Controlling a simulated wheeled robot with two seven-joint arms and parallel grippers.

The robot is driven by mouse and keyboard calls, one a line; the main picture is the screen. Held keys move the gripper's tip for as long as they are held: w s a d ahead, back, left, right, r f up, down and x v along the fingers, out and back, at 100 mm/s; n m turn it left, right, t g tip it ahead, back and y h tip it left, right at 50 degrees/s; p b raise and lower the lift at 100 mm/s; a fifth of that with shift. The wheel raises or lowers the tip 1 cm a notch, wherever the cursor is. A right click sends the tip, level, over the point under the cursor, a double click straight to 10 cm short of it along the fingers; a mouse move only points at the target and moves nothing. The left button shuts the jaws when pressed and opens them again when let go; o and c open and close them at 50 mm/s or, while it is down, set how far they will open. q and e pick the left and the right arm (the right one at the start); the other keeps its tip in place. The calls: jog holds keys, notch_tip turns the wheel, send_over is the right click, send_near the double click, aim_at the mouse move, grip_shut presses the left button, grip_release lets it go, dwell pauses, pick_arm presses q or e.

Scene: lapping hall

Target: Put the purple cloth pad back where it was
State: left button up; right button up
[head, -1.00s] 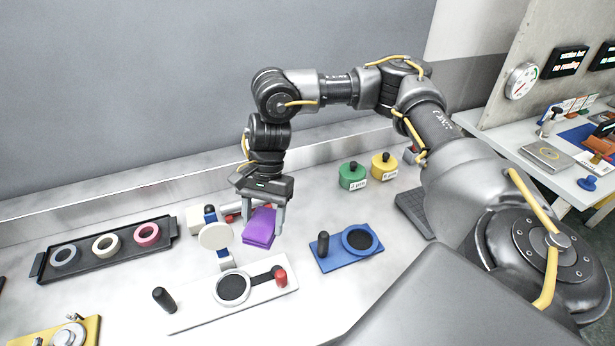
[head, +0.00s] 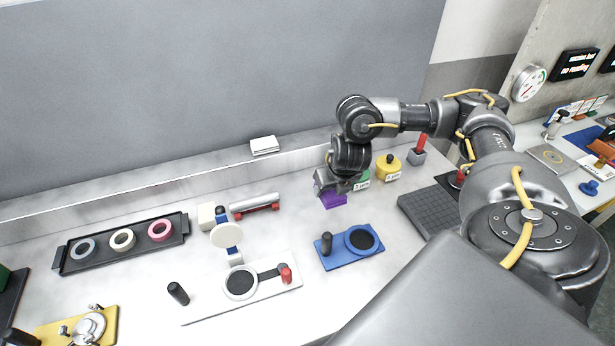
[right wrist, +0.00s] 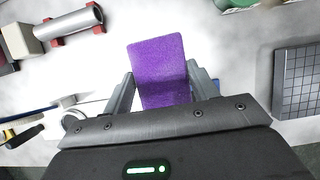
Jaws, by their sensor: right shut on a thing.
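My right gripper (head: 333,188) is shut on the purple cloth pad (head: 333,201), at the back of the bench, just in front of the green lidded pot (head: 361,181). In the right wrist view the pad (right wrist: 158,62) sits between the two fingers (right wrist: 160,92) and sticks out past their tips. Whether the pad touches the bench top I cannot tell. My left gripper is not in view.
A metal cylinder on red supports (head: 255,204) lies left of the pad. A blue plate with a ring (head: 350,245) lies in front. A yellow pot (head: 388,167) and a dark gridded plate (head: 430,214) are to the right. A black tray (head: 78,262) holds three rings.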

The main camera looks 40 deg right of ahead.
jog(key=w+d+f+b, duration=0.2)
jog(key=w+f+b, duration=0.25)
jog(key=w, duration=0.45)
jog(key=b, duration=0.2)
send_near(307, 191)
jog(key=shift+w+d+f, duration=0.15)
jog(key=shift+w+f, duration=0.55)
jog(key=shift+w, duration=0.05)
jog(key=shift+w+d+f, duration=0.1)
jog(key=shift+w, duration=0.15)
jog(key=f+b, duration=0.2)
jog(key=f, duration=0.1)
jog(key=shift+w+f, duration=0.2)
jog(key=shift+f, duration=0.15)
jog(key=o, duration=0.9)
jog(key=shift+f, duration=0.1)
jog(key=shift+o, duration=0.2)
